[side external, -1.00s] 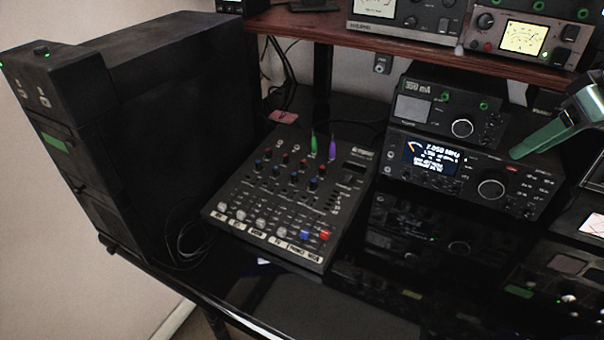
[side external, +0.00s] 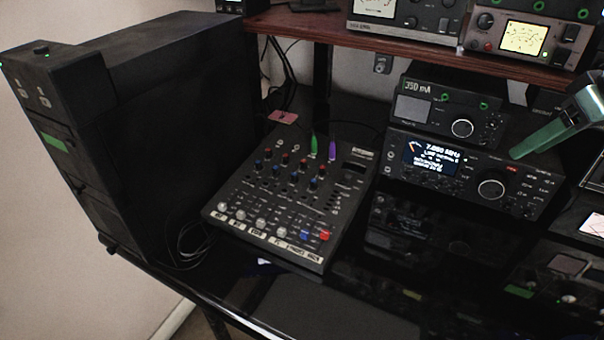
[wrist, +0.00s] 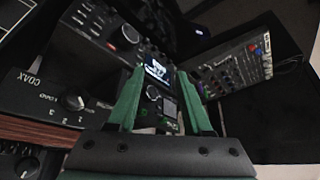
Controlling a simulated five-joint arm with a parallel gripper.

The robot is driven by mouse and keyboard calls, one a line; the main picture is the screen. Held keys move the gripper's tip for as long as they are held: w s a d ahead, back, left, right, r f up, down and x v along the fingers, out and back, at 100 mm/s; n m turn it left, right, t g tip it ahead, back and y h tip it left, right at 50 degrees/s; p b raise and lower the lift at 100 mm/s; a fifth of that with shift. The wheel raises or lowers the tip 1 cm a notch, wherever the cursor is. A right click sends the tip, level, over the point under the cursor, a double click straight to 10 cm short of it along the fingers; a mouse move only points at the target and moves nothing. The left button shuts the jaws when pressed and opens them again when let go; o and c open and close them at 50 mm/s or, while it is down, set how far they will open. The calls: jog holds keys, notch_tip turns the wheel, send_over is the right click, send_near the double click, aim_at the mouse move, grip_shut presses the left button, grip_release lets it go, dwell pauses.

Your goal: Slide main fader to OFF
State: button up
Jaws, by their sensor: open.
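The mixer (side external: 262,190) lies on the black desk in the middle of the side view. A front row of pale knobs ends at the right with a blue knob (side external: 305,235) and a red knob (side external: 325,235). My gripper (side external: 515,154) is at the right edge of the side view, in front of the radio and well apart from the mixer. In the wrist view my gripper (wrist: 160,71) shows two green fingers apart with nothing held. The mixer also shows there at upper right (wrist: 228,75).
The radio (side external: 470,178) with a lit display stands right of the mixer, with a smaller unit (side external: 447,112) on top. A black tower (side external: 175,110) stands at the left. A wooden shelf (side external: 400,42) with meters runs above.

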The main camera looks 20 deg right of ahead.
jog(key=shift+c, duration=0.3)
jog(key=shift+c, duration=1.2)
jog(key=m+g, duration=0.6)
jog(key=m, duration=0.3)
send_over(325, 232)
notch_tip(325, 232, down, 9)
notch_tip(325, 232, down, 12)
jog(key=shift+r, duration=0.15)
grip_shut()
